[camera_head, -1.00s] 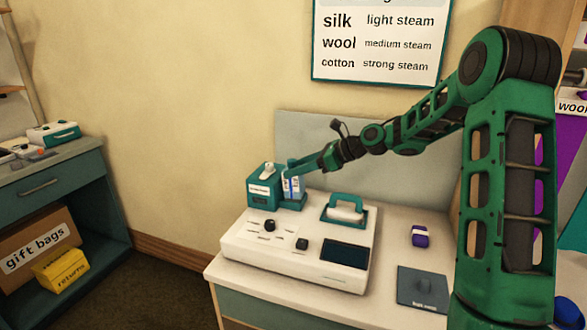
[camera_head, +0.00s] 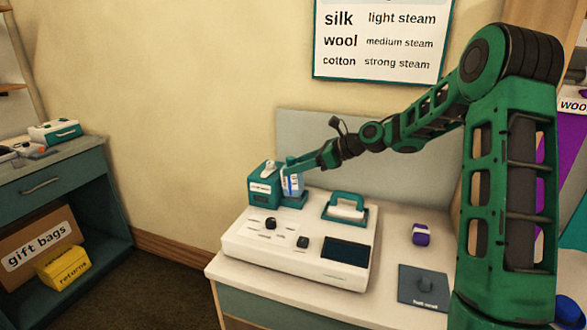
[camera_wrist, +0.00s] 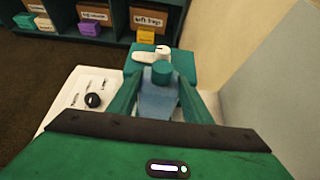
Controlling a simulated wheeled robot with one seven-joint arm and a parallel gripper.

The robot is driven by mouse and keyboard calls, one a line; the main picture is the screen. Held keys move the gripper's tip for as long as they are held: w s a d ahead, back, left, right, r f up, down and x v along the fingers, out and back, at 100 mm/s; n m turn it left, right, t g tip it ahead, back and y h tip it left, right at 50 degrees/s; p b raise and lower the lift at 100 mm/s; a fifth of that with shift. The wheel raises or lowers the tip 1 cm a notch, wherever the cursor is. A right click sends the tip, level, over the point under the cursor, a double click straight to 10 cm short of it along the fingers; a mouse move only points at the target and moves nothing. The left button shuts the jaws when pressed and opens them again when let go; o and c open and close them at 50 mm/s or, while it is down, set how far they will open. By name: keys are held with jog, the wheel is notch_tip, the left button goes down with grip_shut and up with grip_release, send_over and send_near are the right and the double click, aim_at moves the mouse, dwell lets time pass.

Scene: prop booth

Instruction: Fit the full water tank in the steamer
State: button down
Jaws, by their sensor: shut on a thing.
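The steamer (camera_head: 295,250) is a white unit with dark knobs and a dark panel on the table. At its back left stand a teal box (camera_head: 262,188) with a white label and a teal holder (camera_head: 293,202). The water tank, a bluish clear block (camera_head: 292,185), is at the holder, right beside the teal box. My gripper (camera_head: 292,169) is shut on the tank. In the wrist view the tank (camera_wrist: 157,104) is upright between both fingers, with a teal cap (camera_wrist: 161,71) on top. Whether its bottom is fully seated is hidden.
A teal-handled iron-like piece (camera_head: 346,207) sits at the steamer's back right. A purple object (camera_head: 420,235) and a dark grey pad (camera_head: 424,286) lie to the right. A grey panel (camera_head: 400,150) stands behind. A teal shelf unit (camera_head: 60,195) is at far left.

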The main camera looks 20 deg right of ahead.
jog(key=shift+a, duration=0.15)
jog(key=shift+a+f, duration=0.1)
jog(key=shift+f, duration=0.25)
jog(key=shift+a+f, duration=0.35)
jog(key=shift+f, duration=0.5)
dwell(0.6)
jog(key=shift+a+f, duration=0.1)
jog(key=shift+f, duration=0.15)
jog(key=c, duration=0.8)
grip_release()
jog(key=shift+r, duration=0.1)
jog(key=shift+c, duration=0.2)
jog(key=shift+d, duration=0.2)
jog(key=shift+w+d, duration=0.15)
jog(key=shift+f, duration=0.2)
